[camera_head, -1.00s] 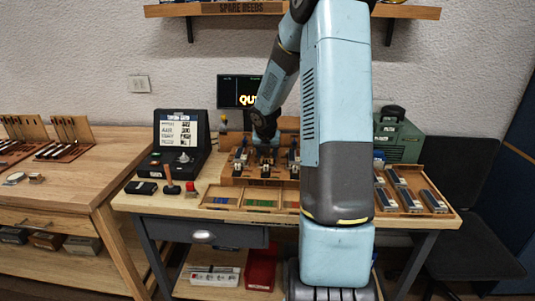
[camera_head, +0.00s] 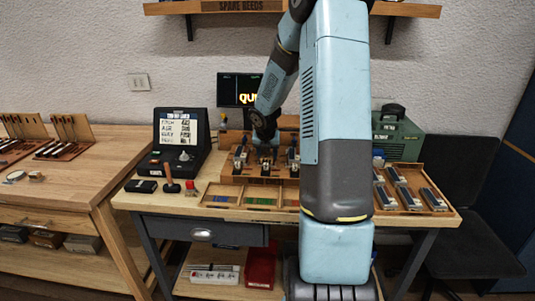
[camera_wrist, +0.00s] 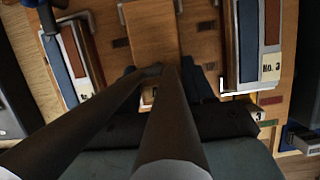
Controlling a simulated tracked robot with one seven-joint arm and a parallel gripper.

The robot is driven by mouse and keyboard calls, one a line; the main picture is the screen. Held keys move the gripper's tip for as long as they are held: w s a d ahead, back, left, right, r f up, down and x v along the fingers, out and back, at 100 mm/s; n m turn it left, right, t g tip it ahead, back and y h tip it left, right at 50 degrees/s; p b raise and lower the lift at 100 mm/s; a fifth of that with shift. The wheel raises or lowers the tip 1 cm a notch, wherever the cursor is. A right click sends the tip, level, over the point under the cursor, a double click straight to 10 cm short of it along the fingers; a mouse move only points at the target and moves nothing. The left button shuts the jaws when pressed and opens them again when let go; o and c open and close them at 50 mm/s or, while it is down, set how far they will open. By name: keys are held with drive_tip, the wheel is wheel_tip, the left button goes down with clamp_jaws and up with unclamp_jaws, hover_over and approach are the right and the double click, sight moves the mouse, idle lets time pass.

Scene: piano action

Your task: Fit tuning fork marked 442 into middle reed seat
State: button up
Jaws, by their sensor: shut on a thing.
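My gripper (camera_head: 265,140) is over the middle of the wooden reed rack (camera_head: 231,180) in the head view. In the wrist view my gripper (camera_wrist: 163,72) has its two dark fingers drawn together at the tips. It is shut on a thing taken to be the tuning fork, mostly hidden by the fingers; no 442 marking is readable. The tips lie at the middle seat, in front of a plain wooden block (camera_wrist: 150,28). A small pale label (camera_wrist: 147,98) below is mostly covered. Whether the held thing touches the seat cannot be told.
A tuning display case (camera_head: 181,138) is at left, a divided tray (camera_head: 250,201) in front, and a tray of several blocks (camera_head: 412,190) at right.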

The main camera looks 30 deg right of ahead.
drive_tip(key=o, duration=1.4)
drive_tip(key=v, duration=1.3)
drive_tip(key=shift+r, duration=0.35)
drive_tip(key=shift+s, duration=0.1)
